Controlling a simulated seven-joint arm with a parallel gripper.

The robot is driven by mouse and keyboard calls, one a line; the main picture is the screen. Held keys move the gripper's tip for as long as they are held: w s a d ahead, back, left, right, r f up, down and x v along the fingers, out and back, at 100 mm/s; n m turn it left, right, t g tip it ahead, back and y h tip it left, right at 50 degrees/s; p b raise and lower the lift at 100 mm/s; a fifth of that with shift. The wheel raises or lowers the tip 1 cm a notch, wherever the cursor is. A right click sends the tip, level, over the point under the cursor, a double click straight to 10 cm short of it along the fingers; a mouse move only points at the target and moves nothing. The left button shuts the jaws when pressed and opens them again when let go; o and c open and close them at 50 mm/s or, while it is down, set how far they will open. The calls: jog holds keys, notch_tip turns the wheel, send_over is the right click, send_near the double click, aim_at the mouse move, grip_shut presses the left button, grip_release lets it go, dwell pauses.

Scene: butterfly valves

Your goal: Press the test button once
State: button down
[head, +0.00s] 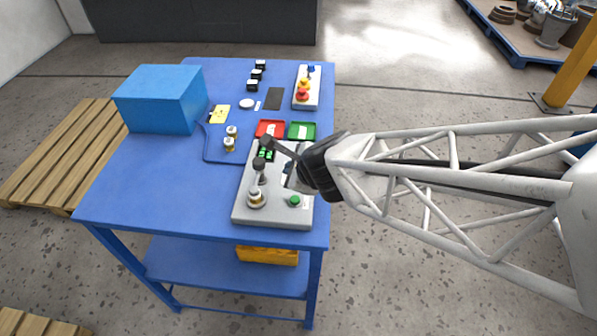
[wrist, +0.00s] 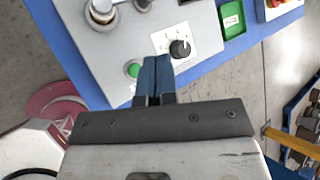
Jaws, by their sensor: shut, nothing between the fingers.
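A grey test panel (head: 245,207) lies at the front right of the blue table. A green round button (head: 294,201) sits near its front right corner. The button also shows in the wrist view (wrist: 133,69), just left of my fingertips. My gripper (wrist: 156,62) is shut and empty, its two dark blue fingers together, and it looks over the panel's right side. A black knob on a white label (wrist: 180,48) is just right of the fingertips. Whether the fingers touch the panel cannot be told. In the head view my wrist hides part of the panel.
Metal valve fittings (head: 256,198) stand on the panel's left part. Red (head: 270,129) and green (head: 302,130) trays lie behind the panel. A box with red and yellow buttons (head: 306,88) is at the back right. A large blue box (head: 161,99) stands at the back left.

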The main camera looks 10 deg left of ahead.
aim_at(294, 200)
jog(key=shift+f, duration=3.55)
jog(key=shift+f, duration=0.85)
dwell(0.9)
jog(key=shift+r, duration=0.85)
jog(key=shift+r, duration=0.15)
jog(key=shift+r, duration=2.35)
